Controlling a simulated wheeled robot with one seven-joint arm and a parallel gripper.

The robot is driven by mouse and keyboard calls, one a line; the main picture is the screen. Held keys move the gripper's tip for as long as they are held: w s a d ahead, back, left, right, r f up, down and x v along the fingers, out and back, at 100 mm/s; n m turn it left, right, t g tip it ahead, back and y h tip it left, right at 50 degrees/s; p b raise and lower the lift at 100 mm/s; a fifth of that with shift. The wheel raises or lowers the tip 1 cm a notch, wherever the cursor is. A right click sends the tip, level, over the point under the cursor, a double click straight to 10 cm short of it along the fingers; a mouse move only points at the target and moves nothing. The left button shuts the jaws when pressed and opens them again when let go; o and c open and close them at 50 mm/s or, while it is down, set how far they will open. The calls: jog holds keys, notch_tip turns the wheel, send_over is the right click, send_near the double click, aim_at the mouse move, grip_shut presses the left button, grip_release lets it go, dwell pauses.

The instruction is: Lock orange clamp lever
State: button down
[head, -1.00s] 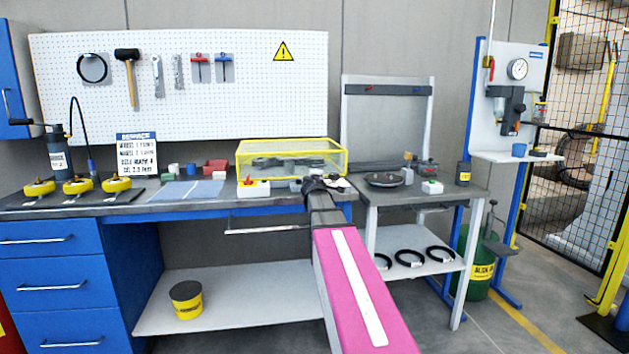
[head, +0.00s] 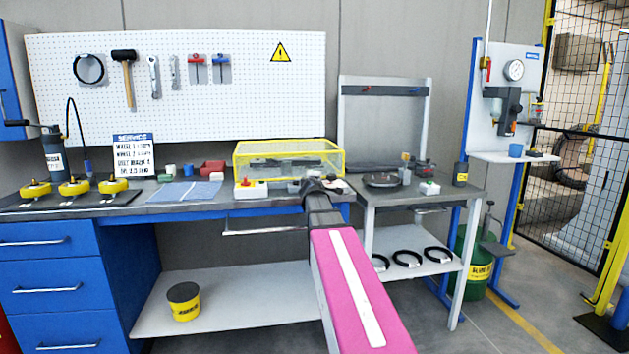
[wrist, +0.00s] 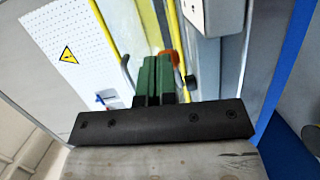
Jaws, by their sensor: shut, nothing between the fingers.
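An orange part (wrist: 173,57), perhaps the clamp lever, shows in the wrist view just beyond and to the right of my fingertips. It is partly hidden, and I cannot tell its position or whether my fingers touch it. My gripper (wrist: 155,62) has green fingers, shut together and empty. In the head view my gripper (head: 316,184) is at the bench's front edge, by the lower right of the yellow-framed clear cover (head: 236,162). I cannot make out an orange lever in the head view.
Left of my gripper, a white box with a red button (head: 250,187) stands on the bench (head: 95,211). A side table to the right holds a dark disc (head: 381,180) and a green-button box (head: 429,188). A yellow rail (wrist: 177,35) runs close to my fingers.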

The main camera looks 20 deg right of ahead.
jog(key=v, duration=0.9)
jog(key=shift+s+a, duration=0.15)
jog(key=shift+a, duration=0.05)
